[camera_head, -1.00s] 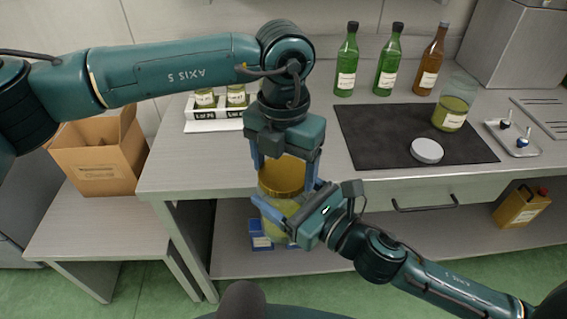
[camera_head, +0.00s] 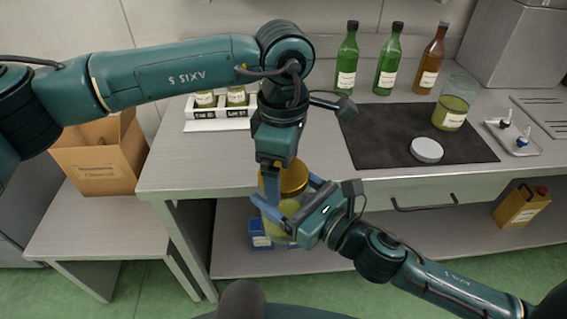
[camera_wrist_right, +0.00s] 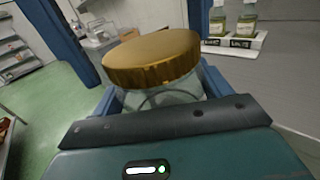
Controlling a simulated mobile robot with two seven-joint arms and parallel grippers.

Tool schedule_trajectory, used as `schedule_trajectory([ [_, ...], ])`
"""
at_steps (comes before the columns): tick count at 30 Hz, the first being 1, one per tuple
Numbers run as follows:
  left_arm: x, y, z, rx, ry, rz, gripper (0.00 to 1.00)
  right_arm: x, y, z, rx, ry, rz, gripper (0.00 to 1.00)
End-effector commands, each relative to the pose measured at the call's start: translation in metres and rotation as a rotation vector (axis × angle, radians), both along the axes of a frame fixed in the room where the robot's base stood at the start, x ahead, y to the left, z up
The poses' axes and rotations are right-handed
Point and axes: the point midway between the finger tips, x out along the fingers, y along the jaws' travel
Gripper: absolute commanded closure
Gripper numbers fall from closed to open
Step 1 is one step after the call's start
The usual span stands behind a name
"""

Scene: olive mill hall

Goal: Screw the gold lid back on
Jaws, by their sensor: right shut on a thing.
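The gold lid (camera_head: 295,178) sits on top of a glass jar (camera_head: 282,222) with yellow-green contents, held in the air in front of the bench. My right gripper (camera_head: 290,198) is shut on the jar's side. In the right wrist view the lid (camera_wrist_right: 152,58) covers the mouth of the jar (camera_wrist_right: 165,97); I cannot tell how tight it is. My left gripper (camera_head: 281,183) points down from above, its fingers on either side of the lid. In the right wrist view a gap shows between its left-hand finger and the lid, so it looks open.
The bench holds a dark mat (camera_head: 385,135) with a grey-white lid (camera_head: 426,150) and an open jar (camera_head: 453,108). Several bottles (camera_head: 389,65) stand behind. A white rack (camera_head: 205,122) holds small jars. A cardboard box (camera_head: 98,158) is at left, a canister (camera_head: 520,204) on the lower shelf.

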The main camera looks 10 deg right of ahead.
Motion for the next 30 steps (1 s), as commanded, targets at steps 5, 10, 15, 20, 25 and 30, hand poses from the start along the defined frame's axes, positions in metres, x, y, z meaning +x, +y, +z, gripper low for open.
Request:
schedule_trajectory([
  [5, 0.0, 0.0, 0.0, 0.0, 0.0, 0.001, 0.03, 0.0, 0.0, 0.002, 0.002, -0.004, 0.001, 0.87],
  [10, 0.0, 0.0, 0.002, 0.0, -0.001, 0.001, 0.03, 0.0, 0.0, 0.002, 0.002, -0.004, 0.001, 0.87],
  [15, 0.0, -0.001, 0.018, -0.001, -0.002, 0.001, 0.03, 0.0, 0.0, 0.003, 0.002, -0.004, 0.001, 0.87],
  [20, 0.0, -0.001, 0.039, -0.001, -0.002, 0.001, 0.03, 0.0, 0.0, 0.003, 0.003, -0.005, 0.001, 0.87],
  [25, 0.0, 0.0, 0.046, 0.0, 0.0, 0.001, 0.03, 0.0, 0.0, 0.002, 0.003, -0.005, 0.001, 0.87],
  [30, 0.0, 0.0, 0.045, -0.001, 0.0, 0.002, 0.05, 0.0, 0.0, 0.003, 0.003, -0.005, 0.001, 0.87],
])
